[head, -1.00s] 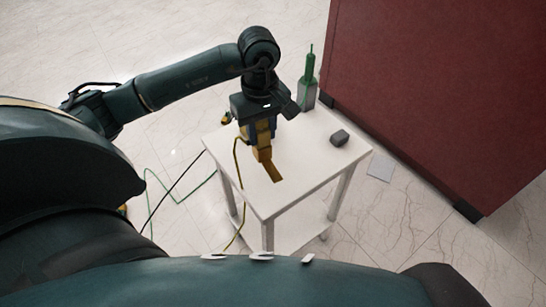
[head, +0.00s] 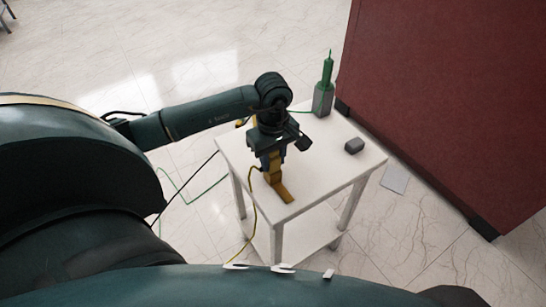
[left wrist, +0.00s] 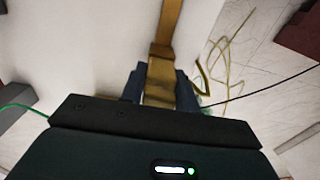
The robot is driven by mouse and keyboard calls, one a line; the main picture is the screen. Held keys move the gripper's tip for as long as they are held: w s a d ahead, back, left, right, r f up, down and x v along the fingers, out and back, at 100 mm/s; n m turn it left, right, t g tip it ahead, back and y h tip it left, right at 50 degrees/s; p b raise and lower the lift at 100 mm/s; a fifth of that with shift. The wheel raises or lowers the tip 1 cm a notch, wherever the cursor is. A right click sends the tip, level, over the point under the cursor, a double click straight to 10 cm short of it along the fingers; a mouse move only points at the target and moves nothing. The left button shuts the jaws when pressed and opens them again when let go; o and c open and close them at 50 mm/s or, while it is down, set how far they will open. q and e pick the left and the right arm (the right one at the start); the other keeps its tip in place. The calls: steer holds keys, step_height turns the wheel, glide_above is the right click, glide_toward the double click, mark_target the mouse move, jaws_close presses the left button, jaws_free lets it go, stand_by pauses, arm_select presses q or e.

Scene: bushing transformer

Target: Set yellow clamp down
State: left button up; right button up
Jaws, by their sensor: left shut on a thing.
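The yellow clamp (head: 280,190) is in my left gripper (head: 271,160), over the near left part of the white table (head: 318,172). The gripper is shut on it and points down. The clamp's flat end reaches down to the tabletop or just above it; I cannot tell whether it touches. In the left wrist view the clamp (left wrist: 161,75) sits between the two blue fingers (left wrist: 160,88), its long bar running away over the white surface. A yellow cable (head: 252,215) hangs from it over the table's left edge. My right gripper is not in view.
A green-topped grey device (head: 323,95) stands at the table's back corner. A small dark grey block (head: 354,146) lies near the right edge. A dark red cabinet (head: 445,100) stands to the right. Green and black cables lie on the floor at left. The tabletop's middle is clear.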

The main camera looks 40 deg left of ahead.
arm_select(q)
steer(key=o, duration=0.5)
steer(key=shift+f, duration=0.15)
steer(key=shift+o, duration=0.8)
steer(key=o, duration=0.3)
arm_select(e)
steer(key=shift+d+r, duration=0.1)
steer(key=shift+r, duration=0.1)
